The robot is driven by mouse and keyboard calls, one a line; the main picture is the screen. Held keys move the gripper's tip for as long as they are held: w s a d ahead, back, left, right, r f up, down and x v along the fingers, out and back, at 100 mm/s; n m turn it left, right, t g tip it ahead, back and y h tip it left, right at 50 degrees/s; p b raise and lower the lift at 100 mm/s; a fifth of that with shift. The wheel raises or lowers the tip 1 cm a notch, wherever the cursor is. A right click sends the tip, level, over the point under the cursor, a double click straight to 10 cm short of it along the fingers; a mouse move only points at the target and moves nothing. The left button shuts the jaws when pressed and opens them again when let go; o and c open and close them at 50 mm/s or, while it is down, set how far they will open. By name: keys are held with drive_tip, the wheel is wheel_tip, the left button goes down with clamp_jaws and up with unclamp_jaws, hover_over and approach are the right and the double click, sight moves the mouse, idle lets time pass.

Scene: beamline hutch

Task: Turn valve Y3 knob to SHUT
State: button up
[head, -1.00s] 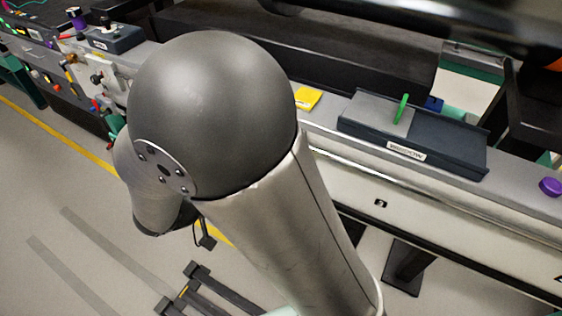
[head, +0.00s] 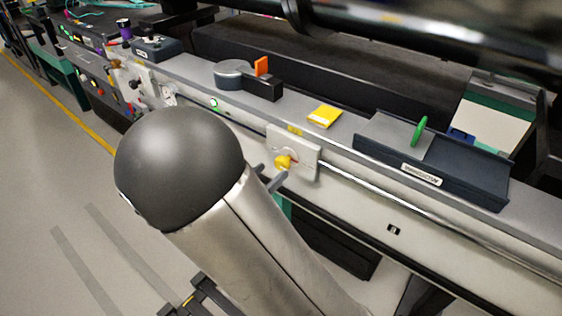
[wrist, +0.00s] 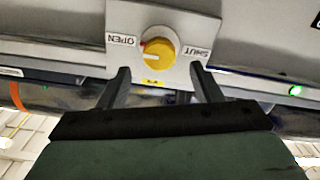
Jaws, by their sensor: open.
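The valve's yellow knob (head: 283,161) sits on a pale plate (head: 308,152) on the front face of the bench. In the wrist view the knob (wrist: 160,55) is seen close up, with an OPEN label at left and a SHUT label at right, both upside down. A red and white mark shows at the knob's upper left, on the OPEN side. My gripper (wrist: 160,73) is open, its fingers spread wider than the knob and apart from it. In the head view my gripper (head: 269,180) is just left of and below the knob, partly hidden by my arm.
On the bench top are a yellow pad (head: 325,116), a dark tray with a green upright piece (head: 420,130) and a grey round device with an orange tab (head: 262,66). Other valves and knobs (head: 135,84) are farther left.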

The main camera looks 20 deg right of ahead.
sight(279, 165)
drive_tip(key=shift+x, duration=2.8)
drive_tip(key=c, duration=1)
